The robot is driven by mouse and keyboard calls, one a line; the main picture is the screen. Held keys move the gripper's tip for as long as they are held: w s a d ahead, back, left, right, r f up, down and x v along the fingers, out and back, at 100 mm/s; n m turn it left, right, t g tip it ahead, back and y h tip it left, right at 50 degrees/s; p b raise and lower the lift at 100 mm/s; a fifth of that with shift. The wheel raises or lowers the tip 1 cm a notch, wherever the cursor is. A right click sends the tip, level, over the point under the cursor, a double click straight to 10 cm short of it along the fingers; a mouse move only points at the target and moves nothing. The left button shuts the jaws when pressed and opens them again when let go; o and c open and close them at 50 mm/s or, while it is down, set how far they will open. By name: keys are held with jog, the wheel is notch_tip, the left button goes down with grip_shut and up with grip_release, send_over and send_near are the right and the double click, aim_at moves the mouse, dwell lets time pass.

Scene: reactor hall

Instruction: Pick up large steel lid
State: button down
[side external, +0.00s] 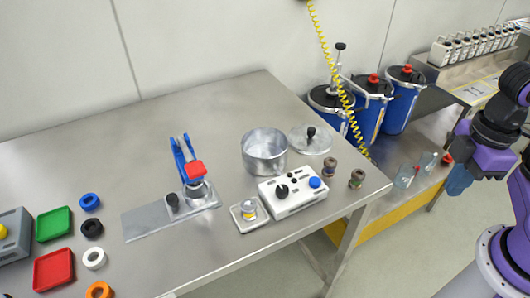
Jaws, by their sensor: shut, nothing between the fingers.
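The large steel lid (317,147) lies flat on the steel table behind and to the right of the pot. It is round and shiny, with a black knob (311,132) standing up from its top. The open steel pot (264,160) stands beside it at the left. My gripper (456,188) is at the right of the side view, off the table's right end and well apart from the lid. Its blue fingers point down and are shut, with nothing held.
A white control box (293,197) and two small dark cylinders (357,178) stand in front of the lid. A yellow coiled cable (335,75) hangs behind it. Blue canisters (369,110) and clear bottles (405,177) stand between the table and my arm.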

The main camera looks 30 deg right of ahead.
jog(key=c, duration=0.9)
grip_release()
jog(key=shift+o, duration=0.2)
jog(key=w+a+r, duration=0.3)
jog(key=w+a, duration=0.2)
jog(key=w, duration=0.5)
jog(key=n, duration=0.3)
send_over(313, 129)
jog(key=f, duration=0.9)
jog(key=shift+w+d+f, duration=0.25)
jog(key=shift+w+d, duration=0.05)
jog(key=shift+s+a+f, duration=0.1)
jog(key=shift+a+f, duration=0.05)
jog(key=shift+f, duration=1.3)
jog(key=shift+s+a+f, duration=0.1)
jog(key=shift+a+f, duration=0.05)
jog(key=shift+f, duration=1.25)
